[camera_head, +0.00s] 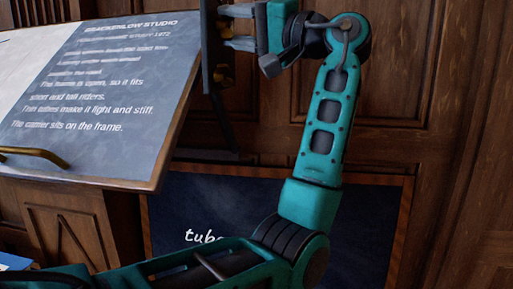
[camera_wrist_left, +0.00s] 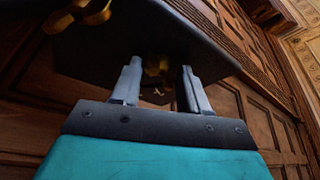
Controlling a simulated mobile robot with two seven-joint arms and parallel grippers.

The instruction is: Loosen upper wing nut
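My left gripper (camera_head: 226,27) points left at the dark upright bracket (camera_head: 209,65) at the edge of the drafting board. In the left wrist view my left gripper (camera_wrist_left: 160,72) has its two grey fingers apart. A brass wing nut (camera_wrist_left: 155,64) sits between the fingertips, partly in shadow, on the dark bracket; I see no clear contact with either finger. Another brass piece (camera_wrist_left: 92,12) shows at the upper left of that view. My right gripper is out of view.
The tilted drafting board (camera_head: 90,100) with white lettering fills the left, with a brass rail (camera_head: 35,153) at its lower edge. A framed dark board (camera_head: 360,220) stands below, behind my arm. Wood panelling (camera_head: 420,60) closes the back.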

